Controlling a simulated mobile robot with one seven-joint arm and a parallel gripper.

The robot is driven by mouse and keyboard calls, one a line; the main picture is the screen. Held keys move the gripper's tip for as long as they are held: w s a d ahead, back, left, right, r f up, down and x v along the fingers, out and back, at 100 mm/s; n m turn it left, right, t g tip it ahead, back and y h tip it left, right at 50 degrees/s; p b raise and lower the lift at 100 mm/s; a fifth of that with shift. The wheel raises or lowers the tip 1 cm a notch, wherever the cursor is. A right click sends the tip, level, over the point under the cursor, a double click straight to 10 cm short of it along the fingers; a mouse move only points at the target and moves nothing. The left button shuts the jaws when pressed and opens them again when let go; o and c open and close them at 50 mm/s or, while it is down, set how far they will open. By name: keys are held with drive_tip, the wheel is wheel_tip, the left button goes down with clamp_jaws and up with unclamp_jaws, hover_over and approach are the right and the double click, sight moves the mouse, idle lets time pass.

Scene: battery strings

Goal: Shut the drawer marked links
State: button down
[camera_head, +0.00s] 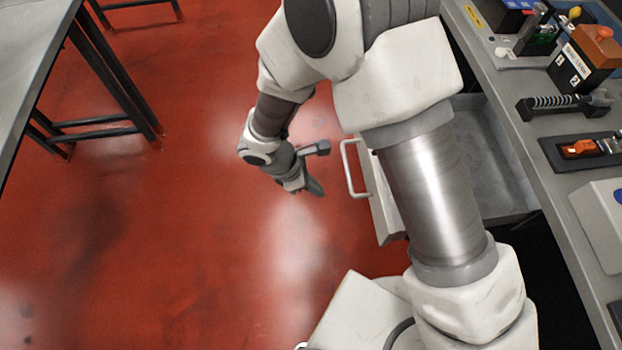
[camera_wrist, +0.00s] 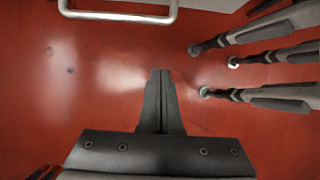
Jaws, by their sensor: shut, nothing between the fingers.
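A grey drawer (camera_head: 388,222) stands pulled out from under the bench at the right in the head view, with its white bar handle (camera_head: 347,170) facing left. My arm covers much of the drawer, and I cannot read a label on it. My gripper (camera_head: 318,188) is to the left of the handle, apart from it, over the red floor. The wrist view shows the handle (camera_wrist: 120,14) at the top edge. There my gripper (camera_wrist: 160,75) has its fingers together with nothing between them.
The grey bench (camera_head: 510,130) runs along the right. It bears a black and orange battery block (camera_head: 585,60), a dark tray (camera_head: 583,150) and a spring-handled tool (camera_head: 562,103). Another table (camera_head: 30,60) stands at the far left. Red floor between them is clear.

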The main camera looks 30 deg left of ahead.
drive_tip(key=w+d+f, duration=0.2)
drive_tip(key=w+d, duration=0.1)
drive_tip(key=d, duration=0.1)
drive_tip(key=shift+w+d+f, duration=0.25)
drive_tip(key=shift+f, duration=0.05)
drive_tip(key=w+d+b, duration=0.1)
drive_tip(key=w+d, duration=0.6)
drive_tip(key=d, duration=0.2)
drive_tip(key=w+d+b, duration=0.1)
drive_tip(key=w+d, duration=0.6)
drive_tip(key=d, duration=0.2)
drive_tip(key=w+d+b, duration=0.1)
drive_tip(key=w+d, duration=0.6)
drive_tip(key=d, duration=0.2)
drive_tip(key=shift+w+d, duration=0.25)
